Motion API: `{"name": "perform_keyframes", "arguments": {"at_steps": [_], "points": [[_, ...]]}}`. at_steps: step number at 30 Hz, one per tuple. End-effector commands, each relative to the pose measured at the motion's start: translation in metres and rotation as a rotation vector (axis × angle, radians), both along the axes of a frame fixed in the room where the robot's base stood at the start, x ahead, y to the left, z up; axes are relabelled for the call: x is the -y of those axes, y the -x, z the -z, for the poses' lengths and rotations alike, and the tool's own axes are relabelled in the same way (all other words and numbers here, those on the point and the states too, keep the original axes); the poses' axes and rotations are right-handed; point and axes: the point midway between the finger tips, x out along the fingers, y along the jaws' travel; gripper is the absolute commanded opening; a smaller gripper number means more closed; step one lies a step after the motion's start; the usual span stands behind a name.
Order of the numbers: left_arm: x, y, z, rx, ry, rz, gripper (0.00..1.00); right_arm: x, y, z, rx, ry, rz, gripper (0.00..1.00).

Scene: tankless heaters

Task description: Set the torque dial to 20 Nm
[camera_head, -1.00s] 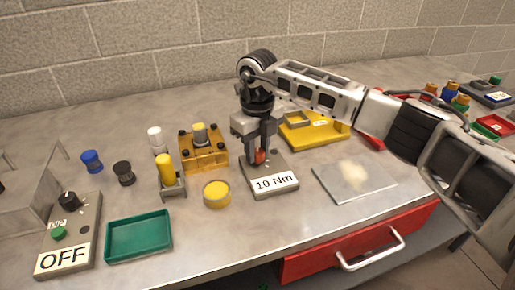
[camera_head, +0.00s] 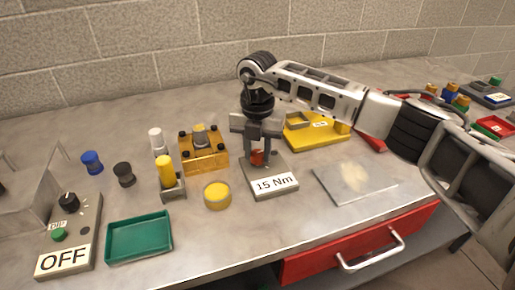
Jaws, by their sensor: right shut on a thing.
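The torque dial is a red knob (camera_head: 257,158) on a grey box whose white label (camera_head: 274,184) reads "15 Nm". My right gripper (camera_head: 258,157) points straight down over the box and is shut on the red knob, one finger on each side. The fingers and the wrist hide most of the knob. My left gripper is not in view.
A yellow fixture (camera_head: 205,160), a yellow cap (camera_head: 217,195) and a yellow cylinder in a grey holder stand left of the dial box. A green tray (camera_head: 139,237) and a box labelled "OFF" (camera_head: 62,261) are further left. A glass-like plate (camera_head: 355,183) lies right.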

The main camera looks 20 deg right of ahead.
Motion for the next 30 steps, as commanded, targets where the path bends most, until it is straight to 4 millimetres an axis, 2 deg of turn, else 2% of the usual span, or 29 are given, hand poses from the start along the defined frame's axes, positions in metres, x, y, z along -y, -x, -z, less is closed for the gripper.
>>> {"name": "perform_keyframes", "arguments": {"at_steps": [21,30], "points": [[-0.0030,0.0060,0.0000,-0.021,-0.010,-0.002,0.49,0.0004,-0.0011,-0.0028,0.004,0.000,0.675,0.07],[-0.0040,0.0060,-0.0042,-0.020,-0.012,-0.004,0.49,0.0004,-0.0013,-0.0028,0.005,-0.001,0.889,0.07]]}}
